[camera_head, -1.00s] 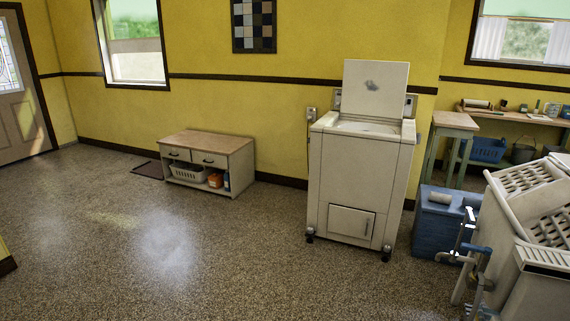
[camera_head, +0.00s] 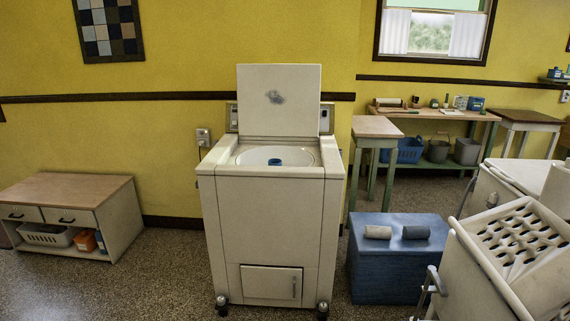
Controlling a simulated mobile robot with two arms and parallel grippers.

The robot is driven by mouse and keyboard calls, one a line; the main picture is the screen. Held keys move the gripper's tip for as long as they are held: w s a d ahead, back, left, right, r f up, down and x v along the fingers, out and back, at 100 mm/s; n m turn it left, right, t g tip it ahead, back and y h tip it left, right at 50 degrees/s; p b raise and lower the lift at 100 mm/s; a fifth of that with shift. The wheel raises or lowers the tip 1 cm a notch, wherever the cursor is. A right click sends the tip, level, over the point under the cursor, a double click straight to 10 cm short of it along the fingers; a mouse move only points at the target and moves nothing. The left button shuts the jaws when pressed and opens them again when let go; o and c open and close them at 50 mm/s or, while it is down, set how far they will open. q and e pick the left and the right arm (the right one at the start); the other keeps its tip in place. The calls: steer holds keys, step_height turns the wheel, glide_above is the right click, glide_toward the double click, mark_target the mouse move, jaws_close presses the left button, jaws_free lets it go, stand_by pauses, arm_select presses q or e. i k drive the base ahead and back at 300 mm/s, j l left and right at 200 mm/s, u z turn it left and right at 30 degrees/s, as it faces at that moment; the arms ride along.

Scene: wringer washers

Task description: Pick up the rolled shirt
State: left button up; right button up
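Two small rolls lie side by side on top of a blue chest (camera_head: 390,275) right of the washer. One is a beige roll (camera_head: 377,232) and the other is a dark grey-blue roll (camera_head: 416,232). I cannot tell from their look which of them is the rolled shirt. Another pale roll (camera_head: 388,102) lies on the workbench at the back. Neither of my grippers is in view.
A white washer (camera_head: 268,210) with its lid raised stands in the middle, a blue item (camera_head: 275,162) inside. A cream slotted machine (camera_head: 500,265) stands close right of the chest. A low cabinet (camera_head: 70,185) is at left. A small table (camera_head: 377,127) stands behind the chest.

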mark_target(408, 232)
steer(key=i+l, duration=0.1)
steer(key=i, duration=0.4)
steer(key=i+l+u, duration=0.15)
steer(key=i, duration=0.4)
steer(key=i+l, duration=0.15)
steer(key=i, duration=0.35)
steer(key=i+l+u, duration=0.15)
steer(key=i, duration=0.35)
steer(key=i+l, duration=0.25)
steer(key=i, duration=0.25)
steer(key=z, duration=1.9)
